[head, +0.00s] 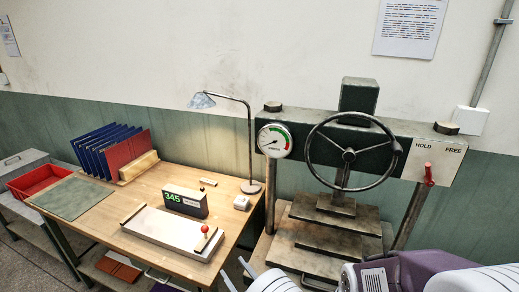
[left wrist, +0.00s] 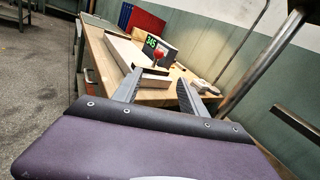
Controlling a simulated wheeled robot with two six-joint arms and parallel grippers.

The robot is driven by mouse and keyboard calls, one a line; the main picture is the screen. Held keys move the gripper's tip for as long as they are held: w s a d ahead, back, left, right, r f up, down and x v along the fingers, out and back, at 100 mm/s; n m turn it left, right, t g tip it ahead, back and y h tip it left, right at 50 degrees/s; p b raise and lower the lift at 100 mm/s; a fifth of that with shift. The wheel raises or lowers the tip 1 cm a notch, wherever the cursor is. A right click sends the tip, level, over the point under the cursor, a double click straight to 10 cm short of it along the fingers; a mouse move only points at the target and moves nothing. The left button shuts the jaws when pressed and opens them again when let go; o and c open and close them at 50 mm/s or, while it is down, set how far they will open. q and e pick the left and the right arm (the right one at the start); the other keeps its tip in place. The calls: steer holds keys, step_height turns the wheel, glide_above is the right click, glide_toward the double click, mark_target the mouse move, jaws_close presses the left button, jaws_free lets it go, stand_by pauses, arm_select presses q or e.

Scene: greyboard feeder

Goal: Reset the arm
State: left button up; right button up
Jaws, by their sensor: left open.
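My left arm shows at the lower right of the head view, and its gripper (head: 234,269) reaches in at the bottom edge, near the front right corner of the wooden desk (head: 175,188). In the left wrist view the two fingers of this gripper (left wrist: 158,88) stand apart with nothing between them. They point toward the desk (left wrist: 95,45), seen beyond them. My right gripper is in neither view.
A press with a handwheel (head: 350,152), gauge (head: 274,140) and red-knobbed lever (head: 428,174) stands right of the desk. On the desk are a pale flat device (head: 172,232), a display reading 345 (head: 185,202), a lamp (head: 250,187) and folders (head: 105,145). A red tray (head: 38,180) stands left.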

arm_select(q)
steer(key=w+a+r+n+g+y, duration=0.2)
steer(key=a+r+n+g+y, duration=0.3)
steer(key=a+r, duration=0.5)
steer(key=s+a+r+n+g+h+p, duration=0.1)
steer(key=s+a+n+g, duration=0.3)
steer(key=a, duration=0.2)
steer(key=s+a+r+n+g, duration=0.1)
steer(key=s+a+n+g, duration=0.25)
steer(key=a, duration=0.35)
steer(key=s+f+n+g+h, duration=0.2)
steer(key=s+n+h, duration=0.15)
steer(key=s, duration=0.35)
steer(key=s+f+n+g+h, duration=0.2)
steer(key=s+n+g+h, duration=0.15)
steer(key=s, duration=0.25)
steer(key=d+f+n+t+h, duration=0.4)
steer(key=d+n+h, duration=0.3)
steer(key=d, duration=0.5)
steer(key=shift+w+d+f+t+h, duration=0.3)
steer(key=shift+w+f+h, duration=0.1)
steer(key=shift+w+f, duration=0.05)
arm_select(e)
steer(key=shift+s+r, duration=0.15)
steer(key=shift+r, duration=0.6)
